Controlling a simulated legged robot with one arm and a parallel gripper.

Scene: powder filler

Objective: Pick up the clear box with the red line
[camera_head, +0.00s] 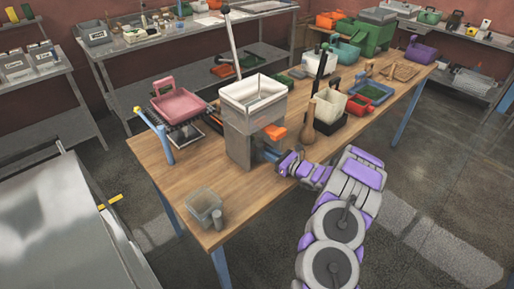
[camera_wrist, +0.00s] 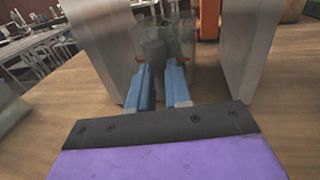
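The clear box (camera_wrist: 165,38) with a red line stands inside the filler machine, between two grey metal walls, in the wrist view. Its see-through walls are hard to make out, and short red marks show on both sides near my fingertips. My gripper (camera_wrist: 159,66) has two blue fingers apart, pointing at the box. The fingers overlap its near side in the picture; whether they touch it I cannot tell. In the head view my gripper (camera_head: 268,156) reaches into the filler machine (camera_head: 239,143) from the right, and the box is not clearly visible there.
Metal walls (camera_wrist: 101,45) stand close on both sides of my fingers. An orange part (camera_wrist: 209,20) is behind. Another clear container (camera_head: 204,207) and a small grey cylinder (camera_head: 217,219) stand at the table's near corner. A wooden pestle-like object (camera_head: 308,125) stands near my arm.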

